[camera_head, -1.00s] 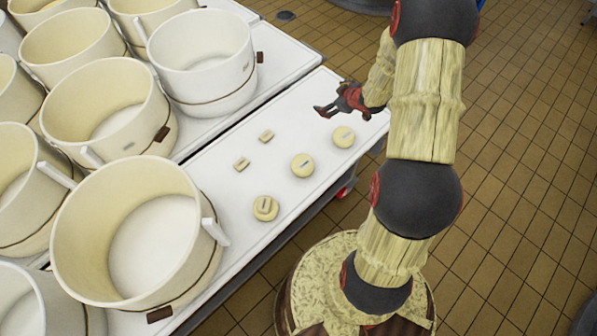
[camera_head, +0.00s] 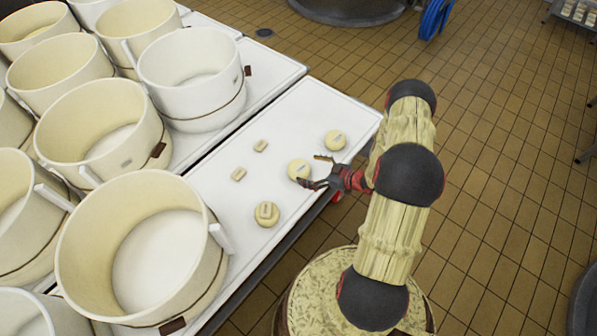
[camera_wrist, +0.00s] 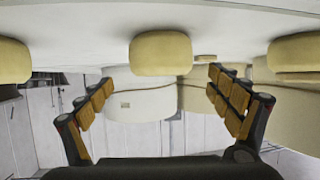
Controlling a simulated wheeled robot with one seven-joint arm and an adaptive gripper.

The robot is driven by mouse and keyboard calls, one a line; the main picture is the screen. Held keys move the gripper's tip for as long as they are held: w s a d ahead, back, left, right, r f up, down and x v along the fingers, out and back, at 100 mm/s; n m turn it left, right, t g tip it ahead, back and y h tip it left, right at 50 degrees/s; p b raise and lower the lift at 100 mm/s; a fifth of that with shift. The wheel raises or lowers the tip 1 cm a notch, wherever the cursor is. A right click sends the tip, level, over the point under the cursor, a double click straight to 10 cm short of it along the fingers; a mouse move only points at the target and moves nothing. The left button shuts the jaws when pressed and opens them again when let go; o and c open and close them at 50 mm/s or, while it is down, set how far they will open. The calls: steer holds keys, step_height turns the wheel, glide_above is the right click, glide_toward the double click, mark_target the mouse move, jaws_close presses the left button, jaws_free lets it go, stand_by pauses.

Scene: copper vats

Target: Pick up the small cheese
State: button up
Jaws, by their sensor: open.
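Two small, pale yellow block-shaped cheeses lie on the white table (camera_head: 340,105): one farther back (camera_head: 260,145) and one nearer (camera_head: 238,174). Three larger round cheeses lie in a row to their right: far (camera_head: 335,140), middle (camera_head: 298,169) and near (camera_head: 267,213). My gripper (camera_head: 314,170) is open and empty, at the right side of the middle round cheese. In the wrist view, which looks upside down, a round cheese (camera_wrist: 160,53) shows ahead between the spread fingers (camera_wrist: 160,78). I cannot tell whether a finger touches it.
Large cream vats crowd the left, the nearest one (camera_head: 75,255) beside the near round cheese and a white one (camera_head: 195,105) behind the small cheeses. The table's far right end is bare. Tiled floor (camera_head: 500,210) lies to the right.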

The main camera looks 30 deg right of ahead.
mark_target(304, 169)
steer(key=b+x, duration=0.1)
steer(key=x, duration=0.2)
steer(key=shift+w+a+f+b, duration=0.15)
steer(key=shift+a+f+b, duration=0.15)
steer(key=shift+f, duration=0.2)
steer(key=shift+w+a+f, duration=0.1)
steer(key=shift+w+a, duration=0.05)
steer(key=shift+w, duration=0.4)
steer(key=shift+c, duration=0.3)
steer(key=c, duration=1.5)
steer(key=shift+c, duration=0.4)
